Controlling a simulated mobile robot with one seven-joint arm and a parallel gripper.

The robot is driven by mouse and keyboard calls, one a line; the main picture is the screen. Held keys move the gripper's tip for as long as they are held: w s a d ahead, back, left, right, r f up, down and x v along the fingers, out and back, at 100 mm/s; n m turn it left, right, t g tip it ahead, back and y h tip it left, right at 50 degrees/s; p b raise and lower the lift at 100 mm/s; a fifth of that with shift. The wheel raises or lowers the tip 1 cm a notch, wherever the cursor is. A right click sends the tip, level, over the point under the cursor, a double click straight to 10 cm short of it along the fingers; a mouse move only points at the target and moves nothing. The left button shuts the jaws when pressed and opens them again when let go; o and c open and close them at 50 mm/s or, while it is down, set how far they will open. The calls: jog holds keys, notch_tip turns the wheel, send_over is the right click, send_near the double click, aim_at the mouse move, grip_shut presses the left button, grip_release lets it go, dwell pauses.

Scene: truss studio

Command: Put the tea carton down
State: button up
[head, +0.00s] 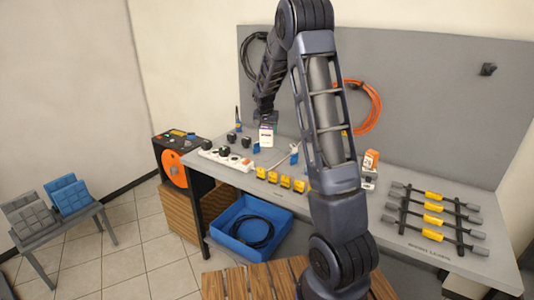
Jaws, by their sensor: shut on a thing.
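My gripper (267,120) is at the end of my arm over the left part of the grey workbench (395,235). It points down and is shut on a small, mostly white carton (266,138), taken to be the tea carton. The carton hangs upright below the fingers. The fingers themselves are small and dark in this view. I cannot tell whether the carton's base touches the bench top.
A white power strip (225,158), several yellow blocks (286,181) and a blue item (256,148) lie near the carton. An orange-and-white box (371,160) and yellow-handled tools (433,208) are to the right. A blue crate (226,236) sits below.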

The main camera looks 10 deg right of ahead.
notch_tip(320, 180, down, 12)
jog(key=shift+r, duration=0.1)
dwell(0.5)
jog(key=o, duration=1)
